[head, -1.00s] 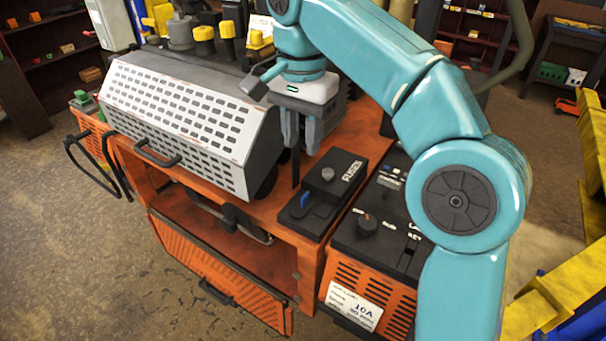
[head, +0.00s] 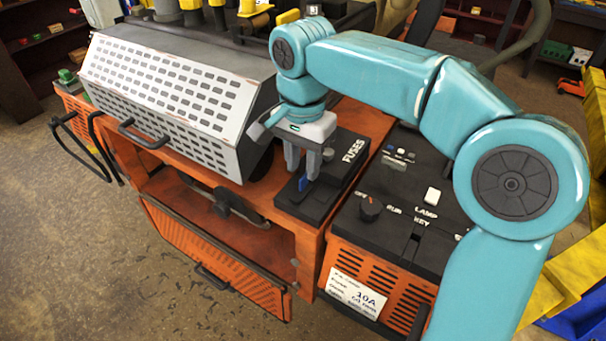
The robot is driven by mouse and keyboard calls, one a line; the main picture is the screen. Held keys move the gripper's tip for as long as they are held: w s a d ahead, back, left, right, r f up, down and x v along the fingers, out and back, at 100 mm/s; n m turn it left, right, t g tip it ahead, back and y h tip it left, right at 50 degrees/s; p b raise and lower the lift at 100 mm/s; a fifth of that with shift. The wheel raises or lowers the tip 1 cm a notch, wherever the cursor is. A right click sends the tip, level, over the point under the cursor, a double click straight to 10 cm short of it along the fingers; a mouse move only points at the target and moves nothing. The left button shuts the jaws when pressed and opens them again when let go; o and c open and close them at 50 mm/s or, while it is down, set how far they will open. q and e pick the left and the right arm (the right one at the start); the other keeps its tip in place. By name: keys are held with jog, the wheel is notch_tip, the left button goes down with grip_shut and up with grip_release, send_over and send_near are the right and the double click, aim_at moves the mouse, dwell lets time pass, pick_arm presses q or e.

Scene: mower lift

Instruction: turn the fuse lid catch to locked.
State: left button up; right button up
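The black fuse box (head: 338,187), its lid lettered FUSES, sits on the orange machine's top. My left gripper is not in view.
A grey perforated cover (head: 180,100) stands close to the left of the gripper. A black control panel (head: 400,215) with a knob and a white lamp switch is on the right. A slatted orange flap (head: 215,262) hangs open below.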

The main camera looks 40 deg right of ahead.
aim_at(304, 176)
jog(key=f, duration=0.3)
jog(key=shift+w+d+f, duration=0.1)
jog(key=shift+d+f, duration=0.05)
jog(key=shift+d, duration=0.05)
jog(key=shift+a, duration=0.1)
grip_shut()
